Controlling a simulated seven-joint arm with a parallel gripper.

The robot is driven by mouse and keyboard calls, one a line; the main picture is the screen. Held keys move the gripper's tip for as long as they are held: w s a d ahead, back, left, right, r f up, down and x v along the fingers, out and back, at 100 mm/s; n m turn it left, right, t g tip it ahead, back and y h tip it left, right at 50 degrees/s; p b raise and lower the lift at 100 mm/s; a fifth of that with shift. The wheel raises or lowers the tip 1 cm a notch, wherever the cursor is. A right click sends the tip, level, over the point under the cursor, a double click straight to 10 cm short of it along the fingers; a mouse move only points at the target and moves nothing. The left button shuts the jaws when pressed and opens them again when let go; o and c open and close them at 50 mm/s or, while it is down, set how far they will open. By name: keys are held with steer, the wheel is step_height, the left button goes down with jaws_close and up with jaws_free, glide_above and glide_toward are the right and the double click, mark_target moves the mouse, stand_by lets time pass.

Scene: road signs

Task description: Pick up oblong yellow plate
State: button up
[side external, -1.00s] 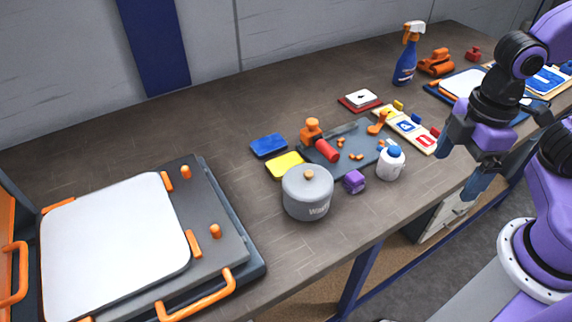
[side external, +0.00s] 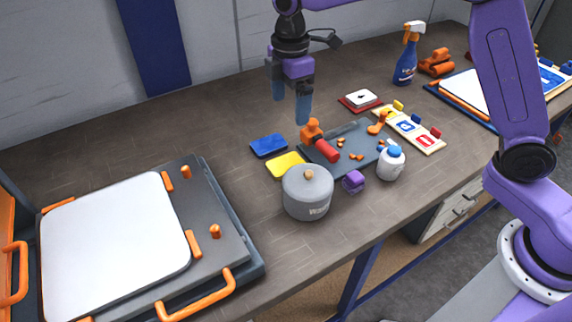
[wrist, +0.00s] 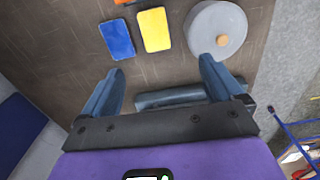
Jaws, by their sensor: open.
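The oblong yellow plate (side external: 285,165) lies flat on the table between a blue plate (side external: 268,146) and a grey lidded pot (side external: 307,192). In the wrist view the yellow plate (wrist: 155,30) is near the top, beyond my fingertips, with the blue plate (wrist: 116,39) on its left and the pot (wrist: 216,30) on its right. My gripper (side external: 291,105) is open and empty, pointing down, and is raised above the table. It appears above and behind the yellow plate in the side view. The plate is not touched by the fingers.
A dark grey tray (side external: 352,160) with orange pieces and a red cylinder (side external: 327,151) is right of the yellow plate. A purple block (side external: 353,182) and a white bottle (side external: 391,163) stand near the pot. Bare table lies left of the blue plate.

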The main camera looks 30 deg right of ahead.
steer(key=w, duration=0.2)
glide_above(284, 164)
steer(key=f, duration=1.1)
steer(key=shift+w+d+f, duration=0.1)
steer(key=shift+d+f, duration=0.15)
steer(key=shift+d, duration=0.05)
steer(key=shift+a+f, duration=0.2)
steer(key=shift+f, duration=1.4)
steer(key=shift+a+f, duration=0.15)
steer(key=shift+f, duration=1.45)
steer(key=c, duration=1.1)
steer(key=shift+c, duration=0.2)
steer(key=shift+r, duration=0.2)
